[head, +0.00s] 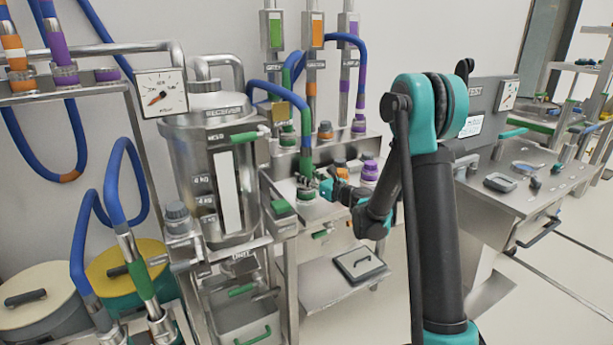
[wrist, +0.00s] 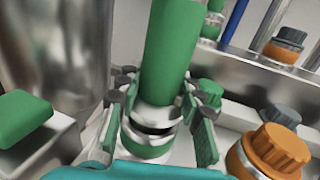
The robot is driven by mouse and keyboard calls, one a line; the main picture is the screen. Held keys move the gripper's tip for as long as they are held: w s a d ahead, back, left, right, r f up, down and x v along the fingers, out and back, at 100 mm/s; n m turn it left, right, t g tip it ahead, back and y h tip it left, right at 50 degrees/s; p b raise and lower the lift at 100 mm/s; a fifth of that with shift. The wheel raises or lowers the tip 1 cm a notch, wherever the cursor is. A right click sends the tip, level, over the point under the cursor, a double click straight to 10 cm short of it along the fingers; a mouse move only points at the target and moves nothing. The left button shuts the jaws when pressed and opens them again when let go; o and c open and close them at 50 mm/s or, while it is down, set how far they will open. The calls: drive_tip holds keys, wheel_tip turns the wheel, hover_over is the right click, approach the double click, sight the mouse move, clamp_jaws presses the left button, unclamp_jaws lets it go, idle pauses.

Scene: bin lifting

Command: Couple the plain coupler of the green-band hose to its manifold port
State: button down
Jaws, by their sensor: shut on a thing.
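The green-band hose (head: 306,160) is blue with a green end section, and it hangs down into my gripper (head: 316,187) at the manifold bench. In the wrist view my gripper (wrist: 163,105) is shut on the hose's coupler, with a finger on each side. The green section (wrist: 172,45) runs up from a bare metal collar (wrist: 158,116), slightly tilted in the picture. Directly below is a metal rim and a green-ringed port (wrist: 148,150). A dark line shows between collar and rim; I cannot tell whether they touch. My gripper hides the port's lower part.
An orange-capped port (wrist: 278,150) stands close right of my gripper. A purple-capped port (head: 370,172) is further right. A green handle (wrist: 22,118) is at left, beside the steel vessel (head: 185,150). A raised metal ledge (wrist: 245,65) with capped fittings runs behind.

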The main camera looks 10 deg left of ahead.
drive_tip(key=shift+f, duration=0.8)
idle(0.8)
drive_tip(key=c, duration=0.9)
unclamp_jaws()
drive_tip(key=v, duration=1.2)
